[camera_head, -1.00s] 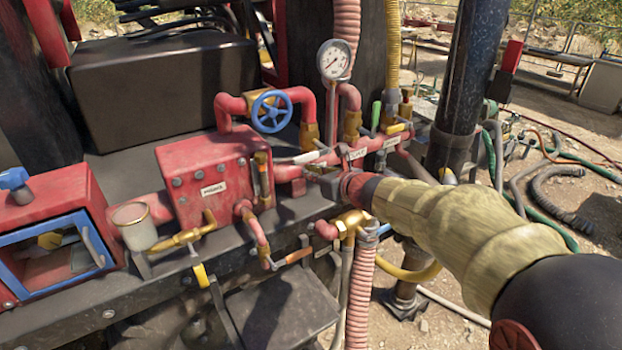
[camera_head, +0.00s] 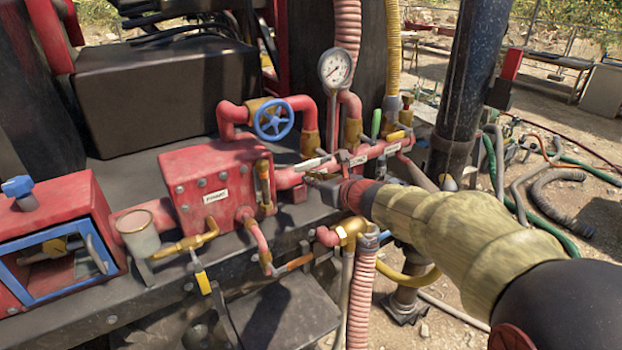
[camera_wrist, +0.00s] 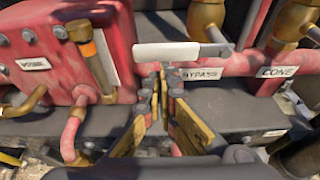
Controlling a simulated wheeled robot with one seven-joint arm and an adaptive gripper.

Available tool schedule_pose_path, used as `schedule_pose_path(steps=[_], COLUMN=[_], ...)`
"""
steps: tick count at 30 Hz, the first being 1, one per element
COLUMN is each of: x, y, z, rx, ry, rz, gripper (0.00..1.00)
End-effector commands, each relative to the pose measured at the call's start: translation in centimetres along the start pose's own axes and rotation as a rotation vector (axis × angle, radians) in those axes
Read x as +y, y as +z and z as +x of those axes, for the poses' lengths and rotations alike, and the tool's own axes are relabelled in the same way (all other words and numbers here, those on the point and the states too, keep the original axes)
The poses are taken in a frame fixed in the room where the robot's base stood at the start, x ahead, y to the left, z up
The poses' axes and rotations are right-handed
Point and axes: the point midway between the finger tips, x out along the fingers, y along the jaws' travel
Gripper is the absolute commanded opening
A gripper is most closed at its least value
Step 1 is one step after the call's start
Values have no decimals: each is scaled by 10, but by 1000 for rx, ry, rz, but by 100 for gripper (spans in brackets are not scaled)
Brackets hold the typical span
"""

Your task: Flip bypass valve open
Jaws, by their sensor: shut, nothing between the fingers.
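The bypass valve has a white-sleeved lever handle (camera_wrist: 180,53), lying roughly level across the wrist view along the red pipe (camera_wrist: 232,66), with its metal end to the right. The label "BYPASS" (camera_wrist: 200,74) is on the pipe just below it. In the head view the white handle (camera_head: 309,164) lies beside the red manifold. My gripper (camera_wrist: 162,82) is shut and empty, its fingertips just below the handle in the picture; I cannot tell whether they touch it. In the head view my gripper (camera_head: 318,182) is small and partly hidden by my wrist.
A red box (camera_head: 213,190) with brass fittings stands left of the gripper. A blue handwheel (camera_head: 273,118) and a pressure gauge (camera_head: 335,67) rise behind. A "CONE" label (camera_wrist: 277,71) is farther right on the pipe. Hoses (camera_head: 360,300) hang below.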

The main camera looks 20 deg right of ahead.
Motion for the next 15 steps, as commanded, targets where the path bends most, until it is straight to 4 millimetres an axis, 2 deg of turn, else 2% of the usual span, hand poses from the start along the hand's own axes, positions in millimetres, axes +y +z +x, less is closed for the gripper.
schedule_pose_path(steps=[8, 15], x=[1, 1], y=[9, 20], z=[-2, -6], rx=[-4, -3], ry=[6, 76], rz=[12, 215], gripper=[0, 0])
